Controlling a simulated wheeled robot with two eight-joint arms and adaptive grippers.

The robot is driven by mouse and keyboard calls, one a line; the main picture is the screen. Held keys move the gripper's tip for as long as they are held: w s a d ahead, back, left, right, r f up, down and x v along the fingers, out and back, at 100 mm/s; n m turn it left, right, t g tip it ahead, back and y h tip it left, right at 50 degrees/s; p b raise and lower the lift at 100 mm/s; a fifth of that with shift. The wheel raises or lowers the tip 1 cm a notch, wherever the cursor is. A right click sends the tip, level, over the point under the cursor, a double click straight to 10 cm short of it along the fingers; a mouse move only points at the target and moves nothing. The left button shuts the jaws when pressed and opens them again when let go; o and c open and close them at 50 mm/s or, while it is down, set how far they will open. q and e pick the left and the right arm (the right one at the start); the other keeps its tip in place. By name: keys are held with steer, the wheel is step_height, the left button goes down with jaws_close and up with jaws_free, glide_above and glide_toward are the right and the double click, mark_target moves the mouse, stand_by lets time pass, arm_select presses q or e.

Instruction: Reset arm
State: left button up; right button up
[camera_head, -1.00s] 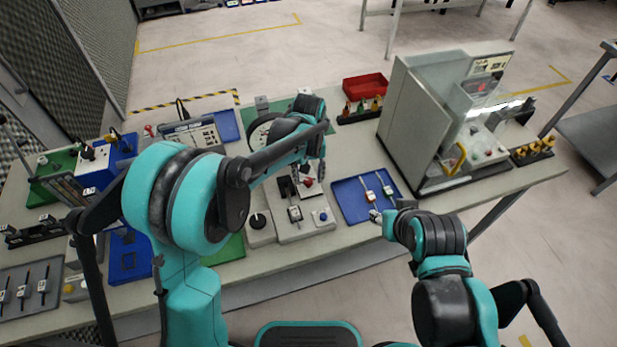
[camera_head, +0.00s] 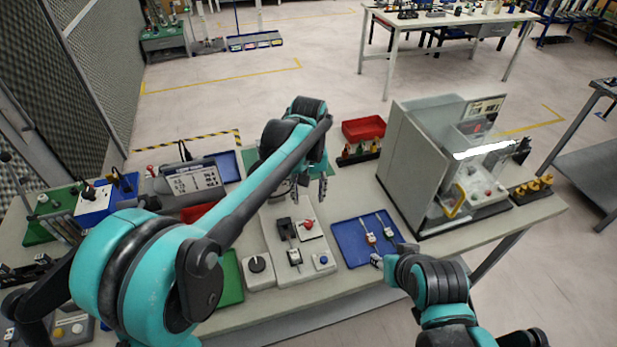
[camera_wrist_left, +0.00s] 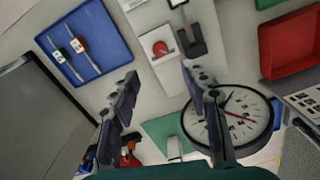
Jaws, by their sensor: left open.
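My left gripper (camera_head: 312,188) hangs over the back part of the workbench, above the light grey fixture plate (camera_head: 270,224). In the left wrist view its two fingers (camera_wrist_left: 157,90) are spread wide with nothing between them. A round dial gauge (camera_wrist_left: 235,118) lies below and beside its right finger there. My right arm comes in from the lower right, and its gripper (camera_head: 383,261) is at the front edge of the blue tray (camera_head: 350,246). Its fingers are too small and partly hidden to tell open from shut.
The blue tray holds small tools (camera_head: 369,234). A grey machine with a clear cover (camera_head: 425,165) stands on the right. A grey panel device (camera_head: 194,180) stands left of centre.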

arm_select(q)
steer(key=s+a+r+t+b, duration=0.1)
steer(key=s+a+r+t, duration=0.2)
steer(key=s+a, duration=0.7)
steer(key=s+a+f+m+t+b, duration=0.1)
steer(key=s+a+f+t, duration=0.3)
steer(key=s+a, duration=0.3)
steer(key=shift+s+a+f, duration=0.4)
steer(key=shift+s+f, duration=0.4)
steer(key=shift+s, duration=0.25)
